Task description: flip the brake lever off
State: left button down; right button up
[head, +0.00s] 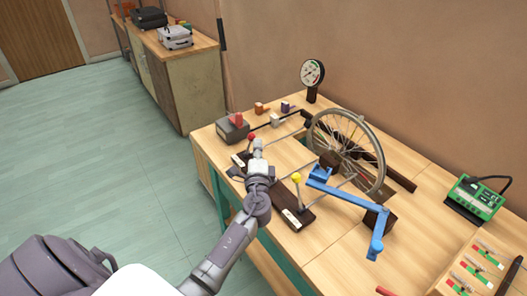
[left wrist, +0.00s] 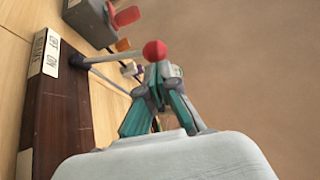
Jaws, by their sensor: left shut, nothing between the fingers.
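A lever with a red ball knob (head: 250,136) rises from the far end of a long dark wooden base (head: 307,216) on the workbench. In the left wrist view, the red knob (left wrist: 155,50) appears right at my fingertips, and its pale rod runs left to the base. A white label with small dark print (left wrist: 45,52) sits beside its foot. My left gripper (head: 257,145) is shut and empty, close to the knob; I cannot tell if they touch. It also shows in the left wrist view (left wrist: 160,78). A second lever with a yellow knob (head: 296,178) stands nearer. My right gripper is not in view.
A spoked wheel (head: 341,140) and a blue crank arm (head: 345,195) stand right of the levers. A grey box with a red switch (head: 233,128) is just beyond the red knob. A dial gauge (head: 312,74) stands at the back; a green device (head: 474,199) is at right.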

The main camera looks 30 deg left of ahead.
aim_at(251, 139)
pick_arm(q)
jog(key=shift+a, duration=0.1)
dwell(0.3)
jog(key=a+r+n+g+p, duration=0.1)
jog(key=p, duration=0.4)
jog(key=w+a+r+n+g+h+p, duration=0.1)
jog(key=a+r+p, duration=0.1)
jog(key=p, duration=0.3)
jog(key=shift+w+r+h+p, duration=0.2)
jog(key=shift+h+p, duration=0.1)
jog(key=shift+p, duration=0.1)
jog(key=shift+n+g+h, duration=0.5)
jog(key=shift+g+h, duration=0.1)
jog(key=shift+g, duration=0.2)
jog(key=a+p, duration=0.1)
jog(key=w+a+p, duration=0.1)
jog(key=a, duration=0.1)
jog(key=a+p, duration=0.1)
jog(key=p, duration=0.1)
jog(key=shift+w+a+f, duration=0.25)
jog(key=shift+w+a, duration=0.05)
jog(key=shift+w, duration=0.1)
jog(key=shift+a+r, duration=0.1)
jog(key=shift+r, duration=0.1)
